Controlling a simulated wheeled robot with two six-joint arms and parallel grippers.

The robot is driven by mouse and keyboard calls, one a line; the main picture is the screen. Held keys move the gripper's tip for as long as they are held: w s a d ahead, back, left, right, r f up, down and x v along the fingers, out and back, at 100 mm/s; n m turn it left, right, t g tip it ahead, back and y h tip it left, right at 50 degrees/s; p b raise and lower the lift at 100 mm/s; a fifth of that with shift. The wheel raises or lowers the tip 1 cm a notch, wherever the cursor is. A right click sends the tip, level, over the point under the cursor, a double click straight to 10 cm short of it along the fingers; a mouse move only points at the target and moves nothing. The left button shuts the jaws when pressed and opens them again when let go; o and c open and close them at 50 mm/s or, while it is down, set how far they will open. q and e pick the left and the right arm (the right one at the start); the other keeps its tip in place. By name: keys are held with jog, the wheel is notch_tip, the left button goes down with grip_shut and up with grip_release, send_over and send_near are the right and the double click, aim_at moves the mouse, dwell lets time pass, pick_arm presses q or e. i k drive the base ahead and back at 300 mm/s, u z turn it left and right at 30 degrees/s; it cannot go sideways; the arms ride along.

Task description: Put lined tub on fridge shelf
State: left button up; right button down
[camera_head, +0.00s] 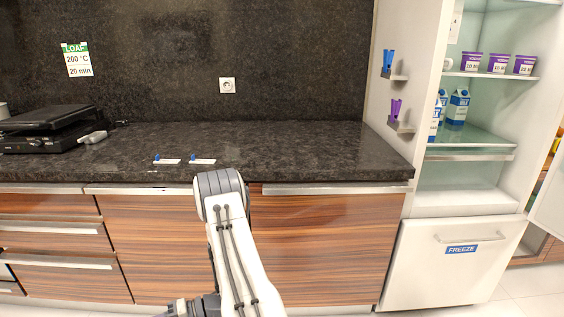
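The fridge stands open at the right. Its upper shelf (490,75) holds purple tubs with white labels (498,64) in a row, and a whitish cup-like thing (448,64) at its left end. The labels are too small to read surely, and I cannot tell which tub, if any, is the lined one. The middle shelf (470,136) holds blue-and-white cartons (458,106). One white arm of mine rises at the bottom centre in front of the counter. Neither gripper's fingertips show in the head view.
The dark counter (300,150) is mostly bare, with two small blue-and-white items (202,161) near its front edge. A black grill (52,130) sits at the left. Blue and purple clips (396,112) hang on the fridge's side. A freezer drawer (455,262) is shut below.

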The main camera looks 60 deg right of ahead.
aim_at(467, 136)
jog(key=u, duration=0.7)
jog(key=k, duration=0.75)
jog(key=z, duration=2.75)
jog(key=i, duration=1)
